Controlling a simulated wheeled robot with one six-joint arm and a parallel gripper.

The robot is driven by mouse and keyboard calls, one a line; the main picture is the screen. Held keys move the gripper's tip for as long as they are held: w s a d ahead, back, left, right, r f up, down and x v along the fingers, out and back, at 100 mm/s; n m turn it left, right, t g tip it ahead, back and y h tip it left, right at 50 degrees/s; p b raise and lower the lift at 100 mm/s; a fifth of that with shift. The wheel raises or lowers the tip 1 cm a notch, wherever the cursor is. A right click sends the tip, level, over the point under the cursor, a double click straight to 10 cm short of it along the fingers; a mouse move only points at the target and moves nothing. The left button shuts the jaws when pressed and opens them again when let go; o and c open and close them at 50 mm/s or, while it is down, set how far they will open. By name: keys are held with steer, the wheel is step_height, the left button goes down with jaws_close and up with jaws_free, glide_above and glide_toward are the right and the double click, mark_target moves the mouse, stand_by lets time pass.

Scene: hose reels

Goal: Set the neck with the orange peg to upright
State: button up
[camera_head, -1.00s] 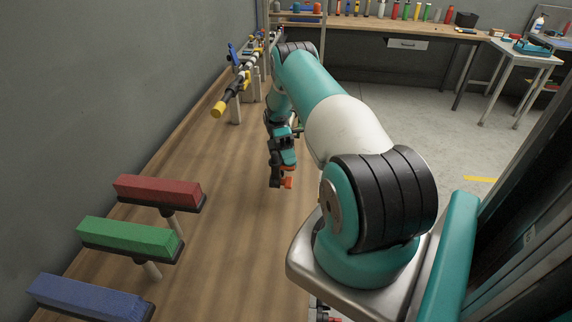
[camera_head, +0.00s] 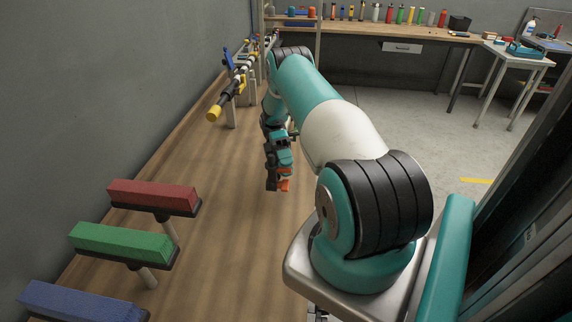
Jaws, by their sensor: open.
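My gripper (camera_head: 278,186) hangs from the end of my teal and white arm, over the wooden bench top (camera_head: 215,215). It is open, with orange and dark parts at its lower end and nothing clearly held. A long rod (camera_head: 239,79) with a yellow end and black, white and yellow sections lies on pale posts along the wall, left of and beyond my gripper. A blue piece (camera_head: 228,61) sticks up from it. I cannot make out a neck with an orange peg. My arm hides part of the bench behind the gripper.
Red (camera_head: 153,195), green (camera_head: 122,242) and blue (camera_head: 78,301) blocks stand on short posts at the near left. The bench between them and the rod is clear. A back workbench (camera_head: 380,32) holds several bottles. A side table (camera_head: 515,55) stands right.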

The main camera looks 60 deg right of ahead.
steer(key=shift+r, duration=0.15)
steer(key=o, duration=0.6)
step_height(320, 180, up, 7)
steer(key=shift+w+d+r+b, duration=0.15)
steer(key=shift+r+b, duration=0.05)
steer(key=shift+b, duration=1)
steer(key=r+p, duration=0.1)
steer(key=r, duration=0.2)
steer(key=shift+s, duration=0.2)
steer(key=c, duration=0.6)
step_height(320, 180, up, 9)
steer(key=p, duration=0.9)
steer(key=shift+r+p, duration=0.2)
steer(key=shift+p, duration=0.2)
steer(key=shift+a, duration=0.2)
steer(key=w+a+r+t+h+b, duration=0.1)
steer(key=a+r+t+h+b, duration=0.2)
steer(key=a, duration=0.8)
steer(key=w+a+t+h+b, duration=0.1)
steer(key=a+t+h+b, duration=0.3)
steer(key=a, duration=0.7)
steer(key=s+a+f+m+t+y+b, duration=0.1)
steer(key=s+a+t+b, duration=0.3)
steer(key=s+a, duration=0.9)
steer(key=a+b, duration=0.2)
steer(key=a, duration=0.2)
steer(key=shift+s+a+m+t+b, duration=0.15)
steer(key=shift+s+m+t+b, duration=0.1)
steer(key=shift+m+t+b, duration=0.15)
